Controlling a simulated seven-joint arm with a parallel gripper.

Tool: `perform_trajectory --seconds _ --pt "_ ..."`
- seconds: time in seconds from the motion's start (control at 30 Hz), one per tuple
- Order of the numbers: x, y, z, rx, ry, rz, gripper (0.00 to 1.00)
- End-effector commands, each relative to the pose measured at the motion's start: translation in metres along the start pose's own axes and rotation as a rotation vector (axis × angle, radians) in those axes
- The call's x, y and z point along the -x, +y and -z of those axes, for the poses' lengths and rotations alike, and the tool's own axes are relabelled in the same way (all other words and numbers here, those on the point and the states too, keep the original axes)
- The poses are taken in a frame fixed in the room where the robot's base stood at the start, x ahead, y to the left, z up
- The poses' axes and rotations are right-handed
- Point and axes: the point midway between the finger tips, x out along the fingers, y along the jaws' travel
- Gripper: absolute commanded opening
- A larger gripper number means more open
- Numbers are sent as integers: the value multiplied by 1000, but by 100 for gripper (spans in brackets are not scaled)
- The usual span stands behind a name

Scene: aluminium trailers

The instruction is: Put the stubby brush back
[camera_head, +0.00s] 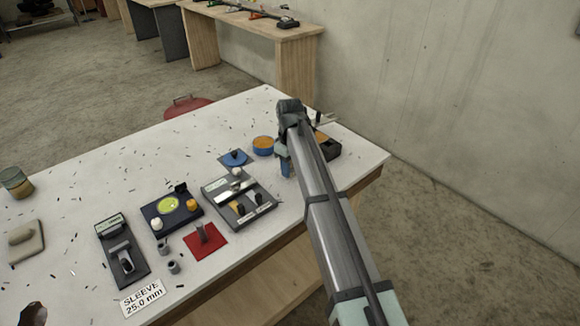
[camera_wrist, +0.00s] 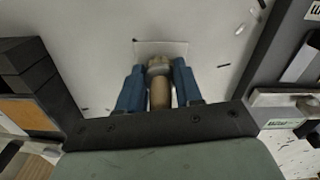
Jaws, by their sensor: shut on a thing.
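My gripper (camera_wrist: 160,90) has blue fingers closed on the sides of the stubby brush (camera_wrist: 160,93), which has a tan, rounded handle and a paler grey-beige part at its far end. The brush is over the white tabletop, close to a pale rectangular patch (camera_wrist: 160,46); I cannot tell whether it touches. In the head view my gripper (camera_head: 285,166) is low over the right part of the table, its blue finger partly visible. The brush is hidden there by my arm.
A grey tray (camera_head: 262,213) lies left of my gripper; a dark box with an orange top (camera_head: 328,147) stands right. Further left are a navy tray (camera_head: 165,221), red mat (camera_head: 218,243) and dark sleeve tray (camera_head: 112,246). The table's back-left is mostly clear.

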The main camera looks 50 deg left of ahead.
Motion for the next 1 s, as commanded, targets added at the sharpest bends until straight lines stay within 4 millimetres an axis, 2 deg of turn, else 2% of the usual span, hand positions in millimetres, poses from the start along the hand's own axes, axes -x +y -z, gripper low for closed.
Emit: perform_trajectory --seconds 0.1,0.13,0.37,0.73,0.87,1.0 --pt "-3 0 0 0 0 0 4" --pt "-3 0 0 0 0 0 37" --pt "-2 0 0 0 0 0 59" --pt "3 0 0 0 1 0 60" --pt "19 1 1 0 2 -2 60" --pt "45 1 1 0 2 -2 60"
